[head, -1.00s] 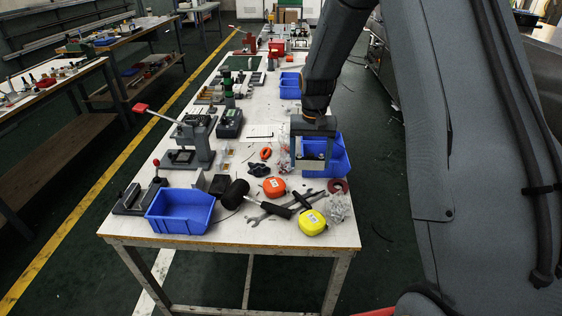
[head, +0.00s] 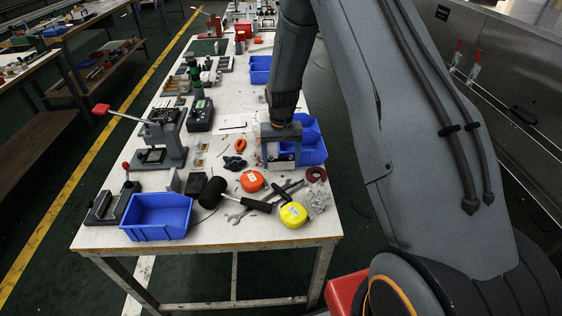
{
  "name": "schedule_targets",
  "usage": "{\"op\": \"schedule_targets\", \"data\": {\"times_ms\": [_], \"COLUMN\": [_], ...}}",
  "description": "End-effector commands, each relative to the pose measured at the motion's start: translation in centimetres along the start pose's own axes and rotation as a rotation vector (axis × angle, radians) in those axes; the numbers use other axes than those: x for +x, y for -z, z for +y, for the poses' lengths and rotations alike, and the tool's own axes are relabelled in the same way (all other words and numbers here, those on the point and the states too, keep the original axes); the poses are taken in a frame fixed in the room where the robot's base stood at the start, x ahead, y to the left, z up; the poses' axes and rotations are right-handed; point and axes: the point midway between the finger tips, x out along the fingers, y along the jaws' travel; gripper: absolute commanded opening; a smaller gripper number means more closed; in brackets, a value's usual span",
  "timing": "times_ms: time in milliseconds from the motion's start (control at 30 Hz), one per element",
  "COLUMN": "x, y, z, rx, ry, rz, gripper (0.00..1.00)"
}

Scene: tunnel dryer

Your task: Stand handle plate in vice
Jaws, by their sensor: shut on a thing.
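My gripper (head: 281,160) is over the right side of the long white table, beside and partly in front of a blue bin. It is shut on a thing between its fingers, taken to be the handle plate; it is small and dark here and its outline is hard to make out. The vice (head: 112,205) is a low dark-grey piece with a red-knobbed lever, at the table's front left corner. Its jaw gap looks empty. My gripper is well to the right of the vice and farther back.
A blue bin (head: 158,232) stands right beside the vice. A lever press (head: 160,140) stands behind the vice. Blue bins (head: 312,150) are behind the gripper.

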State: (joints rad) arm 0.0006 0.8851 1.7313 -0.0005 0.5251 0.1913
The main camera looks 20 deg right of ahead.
Motion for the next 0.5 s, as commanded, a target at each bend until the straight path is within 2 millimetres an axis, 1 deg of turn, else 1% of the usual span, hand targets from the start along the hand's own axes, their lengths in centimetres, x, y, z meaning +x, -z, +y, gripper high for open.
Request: {"op": "schedule_targets", "data": {"times_ms": [133, 500], "x": [1.2, 1.6], "y": [0.0, 0.0], "z": [0.1, 0.1], "rx": [0.001, 0.002], "ry": [0.0, 0.0], "rz": [-0.001, 0.001], "gripper": [0.45, 0.45]}}
